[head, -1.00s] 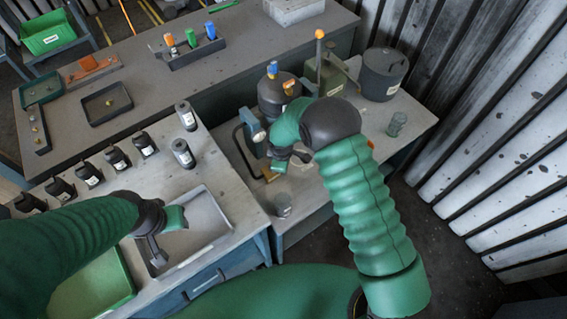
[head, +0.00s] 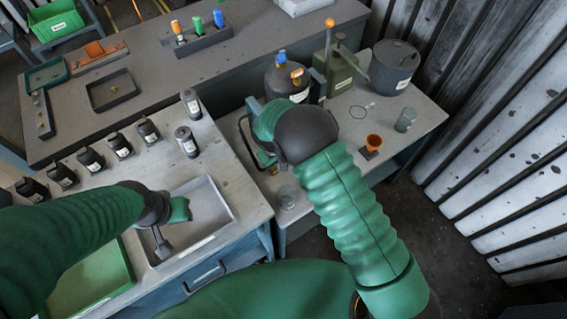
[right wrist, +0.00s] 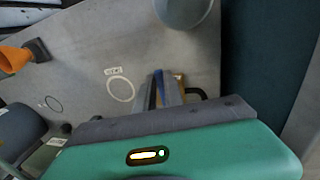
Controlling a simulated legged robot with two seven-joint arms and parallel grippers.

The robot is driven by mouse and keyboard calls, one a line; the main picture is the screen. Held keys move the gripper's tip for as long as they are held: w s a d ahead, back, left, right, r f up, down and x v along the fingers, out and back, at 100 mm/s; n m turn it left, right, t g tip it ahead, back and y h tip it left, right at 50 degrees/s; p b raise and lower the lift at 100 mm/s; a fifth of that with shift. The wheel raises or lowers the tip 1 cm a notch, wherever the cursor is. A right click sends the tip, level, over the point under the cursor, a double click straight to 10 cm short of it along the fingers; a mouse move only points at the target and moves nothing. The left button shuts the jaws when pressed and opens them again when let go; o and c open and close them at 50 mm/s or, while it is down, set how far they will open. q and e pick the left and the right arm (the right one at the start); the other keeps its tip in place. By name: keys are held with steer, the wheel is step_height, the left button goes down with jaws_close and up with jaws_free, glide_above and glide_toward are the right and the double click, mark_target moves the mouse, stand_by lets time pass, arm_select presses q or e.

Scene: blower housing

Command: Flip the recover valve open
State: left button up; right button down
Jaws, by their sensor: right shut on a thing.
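My right gripper (right wrist: 165,88) is low over the right bench, its fingers together on a small tan-brown part (right wrist: 179,82) with a black bent bar beside it. In the head view my own wrist and forearm mostly hide this gripper. A dark round tank (head: 283,83) with a blue knob (head: 281,57) and an orange knob (head: 297,74) on top stands behind my right wrist. I cannot tell which part is the recover valve. My left gripper (head: 170,228) hangs over the grey tray on the left bench; whether its fingers are apart is unclear.
Another jar (head: 286,197) stands at the bench's front. Several black bottles line the left bench.

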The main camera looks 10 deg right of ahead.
steer(key=shift+a, duration=0.15)
stand_by(0.3)
steer(key=c, duration=1.5)
jaws_free()
steer(key=shift+o, duration=0.2)
steer(key=s+a+r, duration=0.1)
steer(key=a+r, duration=0.2)
steer(key=r, duration=1.3)
steer(key=shift+r, duration=0.25)
steer(key=shift+s, duration=0.1)
